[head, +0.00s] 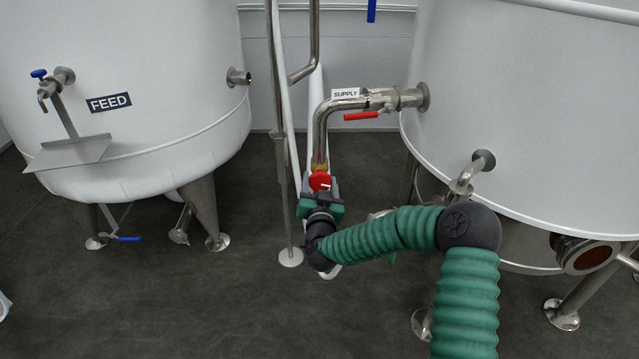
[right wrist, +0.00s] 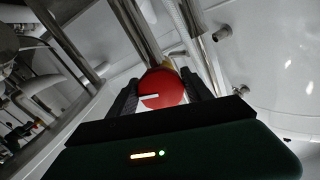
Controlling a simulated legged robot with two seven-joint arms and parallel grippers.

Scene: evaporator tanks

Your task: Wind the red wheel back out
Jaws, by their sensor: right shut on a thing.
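The red wheel (head: 320,181) is a small round red knob with a white mark, at the lower end of the supply pipe in the head view. It fills the space between the fingers in the right wrist view (right wrist: 162,90). My right gripper (head: 320,194) reaches it from below and in front, with its dark fingers shut on the wheel's two sides. The white mark (right wrist: 149,97) points to the left in the wrist view. A brass fitting (head: 319,167) shows just behind the wheel. My left gripper is in neither view.
The supply pipe (head: 320,128) rises to a red lever (head: 361,116) and joins the right tank (head: 520,110). The feed tank (head: 120,80) stands at the left. A thin upright pole (head: 284,200) stands close left of my gripper. Dark floor (head: 180,300) is clear in front.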

